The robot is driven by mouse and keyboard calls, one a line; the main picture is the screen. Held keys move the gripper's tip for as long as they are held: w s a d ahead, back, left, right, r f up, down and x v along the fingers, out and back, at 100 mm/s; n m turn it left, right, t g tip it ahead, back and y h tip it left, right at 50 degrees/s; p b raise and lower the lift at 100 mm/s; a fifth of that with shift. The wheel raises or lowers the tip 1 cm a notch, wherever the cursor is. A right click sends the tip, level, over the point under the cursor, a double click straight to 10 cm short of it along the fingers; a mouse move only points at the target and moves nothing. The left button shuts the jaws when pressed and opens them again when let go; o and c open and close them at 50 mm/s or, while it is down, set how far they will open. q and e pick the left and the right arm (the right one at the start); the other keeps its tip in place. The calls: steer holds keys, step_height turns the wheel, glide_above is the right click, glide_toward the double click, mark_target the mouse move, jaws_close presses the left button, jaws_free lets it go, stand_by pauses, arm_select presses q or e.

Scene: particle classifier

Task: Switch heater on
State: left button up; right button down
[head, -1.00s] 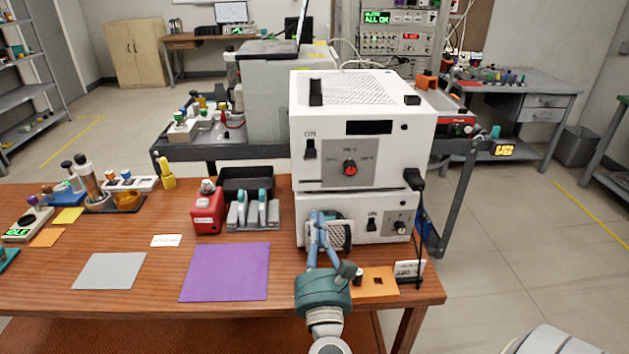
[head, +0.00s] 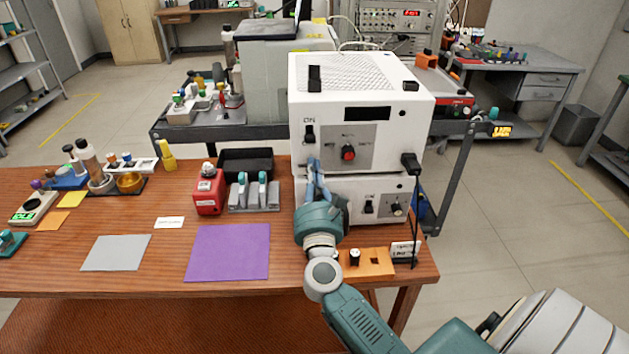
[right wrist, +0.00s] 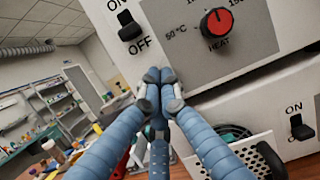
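The heater (head: 352,98) is the white upper box stacked on a second white box at the table's right. Its front has a black ON/OFF rocker switch (head: 310,134), a red HEAT knob (head: 348,153) and a dark display (head: 367,113). In the head view this gripper (head: 314,165) is just below the switch; contact is unclear. My left gripper is out of view.
The lower white box (head: 385,203) has its own switch, knob and a perforated grille (right wrist: 240,148). A black cable (head: 416,210) hangs at the heater's right. An orange plate (head: 375,262) lies in front. A purple mat (head: 228,252) and red device (head: 208,190) are to the left.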

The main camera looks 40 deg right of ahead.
mark_target(313, 145)
steer(key=r, duration=0.1)
steer(key=r+p, duration=0.1)
steer(key=r, duration=0.1)
steer(key=shift+s+a+r, duration=0.15)
steer(key=shift+s+r, duration=0.05)
steer(key=shift+r, duration=0.05)
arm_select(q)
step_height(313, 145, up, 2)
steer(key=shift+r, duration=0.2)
arm_select(e)
steer(key=shift+w+f, duration=0.1)
